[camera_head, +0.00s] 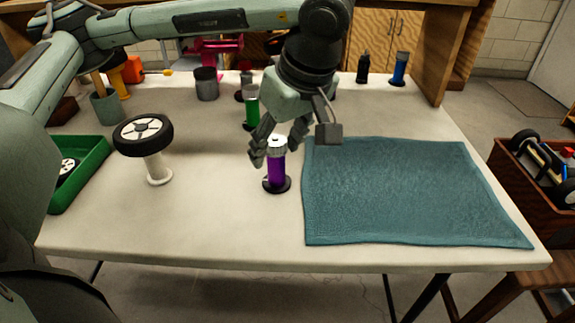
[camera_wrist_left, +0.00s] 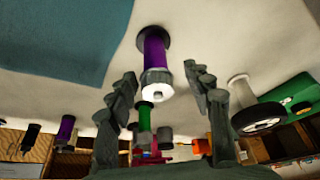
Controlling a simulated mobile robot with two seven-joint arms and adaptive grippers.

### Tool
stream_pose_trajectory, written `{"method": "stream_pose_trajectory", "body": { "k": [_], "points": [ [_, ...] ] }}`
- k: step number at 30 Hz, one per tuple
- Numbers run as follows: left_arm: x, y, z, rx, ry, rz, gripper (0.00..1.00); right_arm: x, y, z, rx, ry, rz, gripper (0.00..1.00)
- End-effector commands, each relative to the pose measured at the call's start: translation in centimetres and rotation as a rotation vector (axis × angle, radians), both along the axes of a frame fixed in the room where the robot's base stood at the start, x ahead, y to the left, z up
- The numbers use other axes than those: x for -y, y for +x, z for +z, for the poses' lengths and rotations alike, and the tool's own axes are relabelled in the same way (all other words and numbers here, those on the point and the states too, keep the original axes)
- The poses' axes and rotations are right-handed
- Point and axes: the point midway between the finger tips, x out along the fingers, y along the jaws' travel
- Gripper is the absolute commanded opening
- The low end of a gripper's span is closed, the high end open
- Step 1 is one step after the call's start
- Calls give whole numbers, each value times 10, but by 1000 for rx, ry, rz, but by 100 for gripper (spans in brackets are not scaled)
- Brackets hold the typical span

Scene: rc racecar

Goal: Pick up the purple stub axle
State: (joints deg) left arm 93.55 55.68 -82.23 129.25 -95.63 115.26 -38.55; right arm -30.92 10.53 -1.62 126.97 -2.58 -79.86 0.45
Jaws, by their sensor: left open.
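The purple stub axle (camera_head: 276,173) stands upright on its black base on the table, just left of the teal mat, with a pale metallic top. My left gripper (camera_head: 279,146) is open above it, its fingers at the height of the axle's top, one to each side in the picture. In the left wrist view the axle (camera_wrist_left: 155,56) also shows, its pale end lying between the open fingers (camera_wrist_left: 160,78). I cannot tell whether a finger touches it. My right gripper is not in view.
A white stand with a black wheel (camera_head: 143,134) is at the left, beside a green tray (camera_head: 96,165). A green part (camera_head: 252,110) stands behind the axle. The teal mat (camera_head: 410,190) lies flat and empty. The table in front of the axle is clear.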

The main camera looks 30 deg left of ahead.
Motion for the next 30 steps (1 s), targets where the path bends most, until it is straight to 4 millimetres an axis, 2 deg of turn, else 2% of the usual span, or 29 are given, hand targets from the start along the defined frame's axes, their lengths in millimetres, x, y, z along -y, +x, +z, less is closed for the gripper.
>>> {"method": "stream_pose_trajectory", "body": {
  "k": [4, 12, 21, 30],
  "points": [
    [-8, 3, -16, -4, 0, 4, 51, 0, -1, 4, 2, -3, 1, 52],
    [-23, 11, -49, -3, -1, 5, 51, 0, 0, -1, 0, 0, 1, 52],
    [-24, 12, -54, 0, -2, 3, 51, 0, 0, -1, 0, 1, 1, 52],
    [-24, 12, -53, 0, -2, 3, 14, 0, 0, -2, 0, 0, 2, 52]
  ]
}}
